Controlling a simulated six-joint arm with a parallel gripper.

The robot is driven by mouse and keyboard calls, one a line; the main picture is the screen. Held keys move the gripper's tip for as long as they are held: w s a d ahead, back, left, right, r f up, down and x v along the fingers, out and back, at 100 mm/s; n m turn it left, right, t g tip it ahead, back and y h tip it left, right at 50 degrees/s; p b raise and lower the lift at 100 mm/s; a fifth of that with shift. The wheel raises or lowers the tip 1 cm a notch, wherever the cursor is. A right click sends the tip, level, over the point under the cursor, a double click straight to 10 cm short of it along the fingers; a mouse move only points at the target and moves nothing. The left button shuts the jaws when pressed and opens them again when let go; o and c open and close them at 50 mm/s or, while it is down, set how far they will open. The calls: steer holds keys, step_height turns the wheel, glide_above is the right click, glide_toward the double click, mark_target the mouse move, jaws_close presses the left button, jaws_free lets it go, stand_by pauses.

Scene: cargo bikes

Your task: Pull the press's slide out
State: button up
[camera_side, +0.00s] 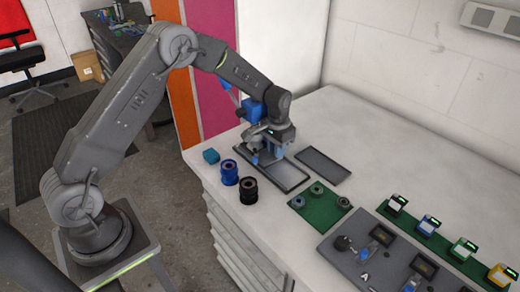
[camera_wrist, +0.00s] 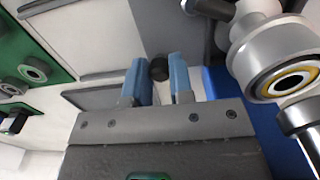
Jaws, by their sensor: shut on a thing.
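The press (camera_side: 251,137), with blue and silver parts, stands on a grey base at the table's far left, partly hidden behind my gripper. Its silver parts (camera_wrist: 275,70) fill the right of the wrist view. My gripper (camera_wrist: 159,66) has its two blue fingers shut on a small black knob (camera_wrist: 158,69), which seems to belong to the press's slide. In the side view my gripper (camera_side: 279,151) is low, just in front of the press, over a shallow grey tray (camera_side: 292,178). The slide itself is mostly hidden, so how far out it stands I cannot tell.
A second flat grey tray (camera_side: 323,166) lies to the right. A green board (camera_side: 320,208) with several round parts lies nearer. The table behind the trays is clear.

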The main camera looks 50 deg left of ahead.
steer(key=shift+d, duration=5.05)
steer(key=o, duration=0.6)
steer(key=shift+o, duration=0.2)
steer(key=shift+r, duration=0.1)
step_height(320, 180, up, 7)
steer(key=shift+r, duration=0.15)
